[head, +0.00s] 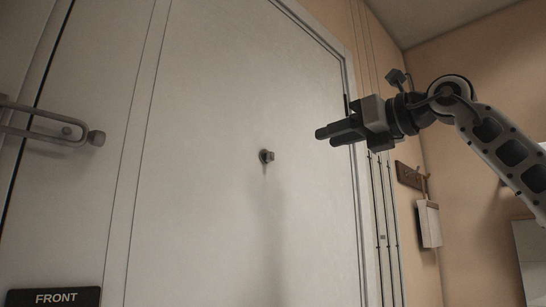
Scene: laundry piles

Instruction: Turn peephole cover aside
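A small dark round peephole piece with its cover (266,156) sits on the pale door (220,90), near the middle of the head view. It is too small to tell how the cover is turned. My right gripper (325,138) is to the right of the peephole and a little higher in the picture, apart from it. Its two dark fingers point left and lie close together with a narrow gap. I see nothing between them, but I cannot tell whether they are fully closed. My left gripper is not in view.
A metal door guard (55,125) sticks out at the left edge. A black sign reading FRONT (55,297) is at the bottom left. Vertical pipes (383,230) run right of the door frame. A rack (408,175) with a hanging white item (429,223) is on the tan wall.

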